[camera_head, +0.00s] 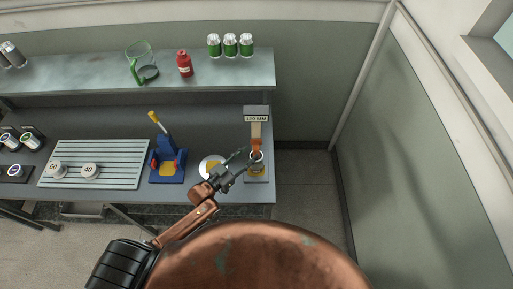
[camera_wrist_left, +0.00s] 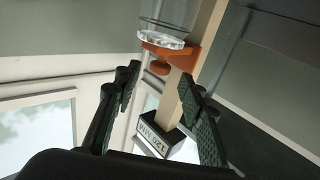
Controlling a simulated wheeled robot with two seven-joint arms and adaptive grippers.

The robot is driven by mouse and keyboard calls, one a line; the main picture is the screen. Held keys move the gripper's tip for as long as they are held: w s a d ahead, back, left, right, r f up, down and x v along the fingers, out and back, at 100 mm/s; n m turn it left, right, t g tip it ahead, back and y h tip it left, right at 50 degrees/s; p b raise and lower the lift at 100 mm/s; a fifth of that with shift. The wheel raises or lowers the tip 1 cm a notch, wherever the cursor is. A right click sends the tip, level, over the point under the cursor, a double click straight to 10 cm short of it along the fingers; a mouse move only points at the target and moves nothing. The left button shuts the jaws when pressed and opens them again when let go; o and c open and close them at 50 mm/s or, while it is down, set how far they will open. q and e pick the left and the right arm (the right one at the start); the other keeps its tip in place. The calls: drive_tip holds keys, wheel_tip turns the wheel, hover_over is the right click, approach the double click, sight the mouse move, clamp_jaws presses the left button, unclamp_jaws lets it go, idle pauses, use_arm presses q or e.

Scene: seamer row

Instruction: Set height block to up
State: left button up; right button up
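The height gauge (camera_head: 257,111) stands at the right end of the bench, with a "120 MM" sign on top of a tan post. My left gripper (camera_head: 244,160) is at the front left of the post. Its fingers (camera_wrist_left: 160,76) are apart, with the knob seen between them and nothing held. Contact with the knob cannot be told. My right gripper is not in view.
A white plate (camera_head: 212,168) lies just left of my gripper. Left of it stand a blue press (camera_head: 166,164) and a slatted rack (camera_head: 100,152) with two numbered pucks. A shelf (camera_head: 100,75) behind holds cans, a red bottle and a jug. Floor is free right of the bench.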

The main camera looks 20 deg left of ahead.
sight(254, 150)
use_arm(q)
drive_tip(key=x, duration=0.5)
drive_tip(key=shift+c, duration=0.7)
clamp_jaws()
